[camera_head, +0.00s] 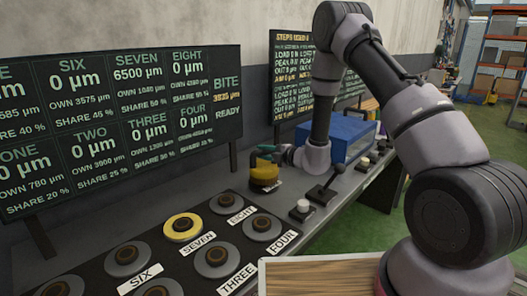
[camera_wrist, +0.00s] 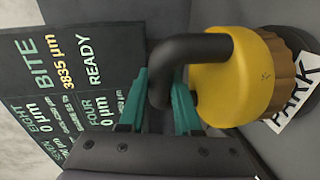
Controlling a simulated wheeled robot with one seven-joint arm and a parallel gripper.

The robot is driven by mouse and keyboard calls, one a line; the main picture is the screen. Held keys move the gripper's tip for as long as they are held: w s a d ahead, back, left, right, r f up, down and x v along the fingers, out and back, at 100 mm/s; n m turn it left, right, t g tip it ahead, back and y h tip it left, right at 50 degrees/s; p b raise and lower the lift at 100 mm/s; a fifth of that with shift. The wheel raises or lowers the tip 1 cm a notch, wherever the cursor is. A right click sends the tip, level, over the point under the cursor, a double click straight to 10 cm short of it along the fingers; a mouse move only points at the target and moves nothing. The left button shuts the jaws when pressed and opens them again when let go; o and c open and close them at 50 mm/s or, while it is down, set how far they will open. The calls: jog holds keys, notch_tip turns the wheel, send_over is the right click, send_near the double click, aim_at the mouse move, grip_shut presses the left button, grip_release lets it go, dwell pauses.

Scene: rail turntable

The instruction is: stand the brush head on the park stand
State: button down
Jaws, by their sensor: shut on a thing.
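The brush head (camera_head: 264,174) is a yellow round cap with brown bristles and a bent black handle. It also shows in the wrist view (camera_wrist: 235,75), on its side in that picture. My gripper (camera_head: 266,152) has teal fingers, shut on the black handle; the fingers show on both sides of it in the wrist view (camera_wrist: 166,98). The park stand (camera_wrist: 303,45) shows as a dark piece beside a white PARK label (camera_wrist: 297,103), at the bristle end. The bristles hide most of it. I cannot tell whether they touch it.
On the bench, a dark panel carries several round stations; the SEVEN station (camera_head: 183,227) is yellow. A black lever (camera_head: 326,185) and a white button (camera_head: 303,207) stand right of the brush head. A blue box (camera_head: 347,138) is behind my wrist. Display boards (camera_head: 120,120) stand along the wall.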

jog(key=c, duration=0.6)
grip_release()
jog(key=shift+f, duration=0.15)
